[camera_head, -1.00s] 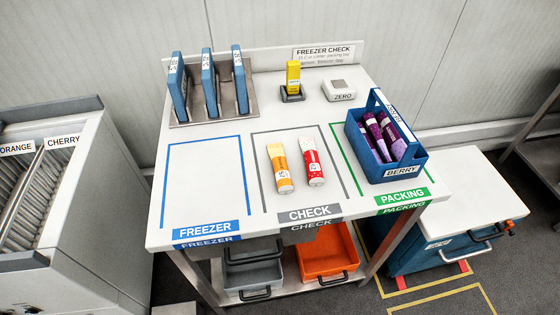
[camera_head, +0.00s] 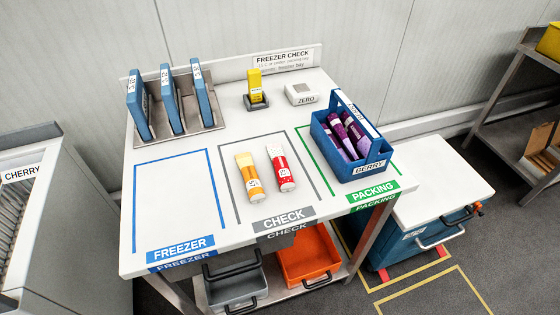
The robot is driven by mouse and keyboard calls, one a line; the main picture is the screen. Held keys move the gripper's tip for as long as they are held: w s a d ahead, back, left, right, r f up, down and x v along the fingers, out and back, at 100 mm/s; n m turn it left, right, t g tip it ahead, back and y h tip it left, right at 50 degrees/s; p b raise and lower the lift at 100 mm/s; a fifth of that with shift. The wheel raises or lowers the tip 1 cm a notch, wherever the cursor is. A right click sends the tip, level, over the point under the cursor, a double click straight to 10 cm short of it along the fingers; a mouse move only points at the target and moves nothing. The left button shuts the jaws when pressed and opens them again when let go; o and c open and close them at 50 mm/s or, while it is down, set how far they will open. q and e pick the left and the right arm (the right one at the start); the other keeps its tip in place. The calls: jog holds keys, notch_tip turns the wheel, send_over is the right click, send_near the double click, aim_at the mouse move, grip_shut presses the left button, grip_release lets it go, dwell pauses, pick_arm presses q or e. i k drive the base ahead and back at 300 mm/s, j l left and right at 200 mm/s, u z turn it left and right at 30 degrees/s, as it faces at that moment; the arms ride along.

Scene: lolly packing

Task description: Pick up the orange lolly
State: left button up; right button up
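The orange lolly (camera_head: 249,178) lies in the grey CHECK outline (camera_head: 284,218) on the white table. It is a yellow-orange wrapper with a white label, its long side running away from me. A red lolly (camera_head: 281,168) lies just to its right, apart from it. Neither of my grippers is in the head view, and nothing touches the orange lolly.
A blue BERRY crate (camera_head: 369,168) with several purple lollies stands at the table's right. Blue plates stand in a metal rack (camera_head: 205,133) at the back left. A yellow device (camera_head: 254,83) and a ZERO block (camera_head: 302,94) stand behind. The FREEZER outline (camera_head: 180,240) is empty.

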aim_at(244, 161)
jog(key=k+z, duration=0.6)
jog(key=z, duration=0.15)
jog(key=k+l+z, duration=0.1)
jog(key=k+z, duration=0.15)
jog(key=z, duration=0.15)
